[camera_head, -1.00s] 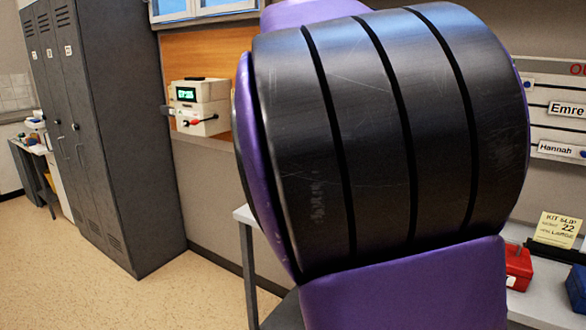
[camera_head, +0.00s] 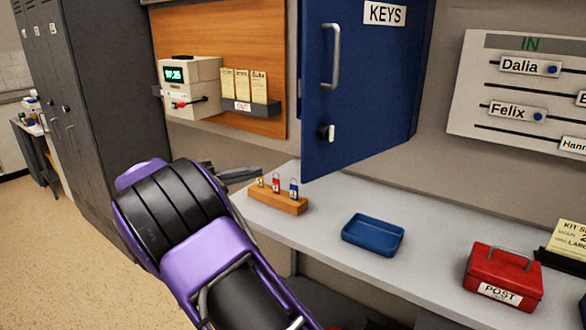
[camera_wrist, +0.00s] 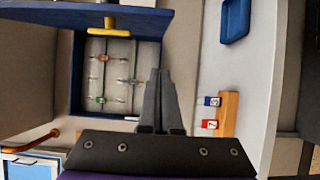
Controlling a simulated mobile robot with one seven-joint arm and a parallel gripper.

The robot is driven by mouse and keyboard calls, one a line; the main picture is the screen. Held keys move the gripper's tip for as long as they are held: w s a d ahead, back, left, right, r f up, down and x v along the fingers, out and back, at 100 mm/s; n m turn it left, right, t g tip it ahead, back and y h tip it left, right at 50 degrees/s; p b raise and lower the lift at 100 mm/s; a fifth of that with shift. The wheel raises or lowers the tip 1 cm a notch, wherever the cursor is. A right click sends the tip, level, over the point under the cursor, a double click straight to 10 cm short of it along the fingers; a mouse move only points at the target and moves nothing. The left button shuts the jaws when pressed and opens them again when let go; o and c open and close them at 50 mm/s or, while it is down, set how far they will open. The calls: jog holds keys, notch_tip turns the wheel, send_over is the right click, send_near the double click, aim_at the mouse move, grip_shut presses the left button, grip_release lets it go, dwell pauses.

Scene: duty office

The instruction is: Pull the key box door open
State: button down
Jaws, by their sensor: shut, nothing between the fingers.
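The key box door (camera_head: 350,105) is a blue panel with a KEYS label in the head view. It stands swung out, its handle edge nearer the camera. A silver bar handle (camera_head: 333,57) and a small knob or lock (camera_head: 326,132) are on its face. In the wrist view the door (camera_wrist: 60,17) spans the top left. The box interior (camera_wrist: 145,60) shows open there, with several keys hanging. My gripper (camera_head: 255,173) is shut and empty, left of and below the door, apart from it. In the wrist view its fingertips (camera_wrist: 160,72) overlap the interior's edge.
A wooden block (camera_head: 278,204) with coloured padlocks stands on the counter near my gripper. A blue tray (camera_head: 373,235) and a red POST box (camera_head: 503,277) are to the right. A white device (camera_head: 188,88) is left. Grey lockers (camera_head: 100,100) stand further left.

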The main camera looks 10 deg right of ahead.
aim_at(301, 172)
jog(key=s+d, duration=0.1)
jog(key=d, duration=1)
jog(key=shift+s+d, duration=0.2)
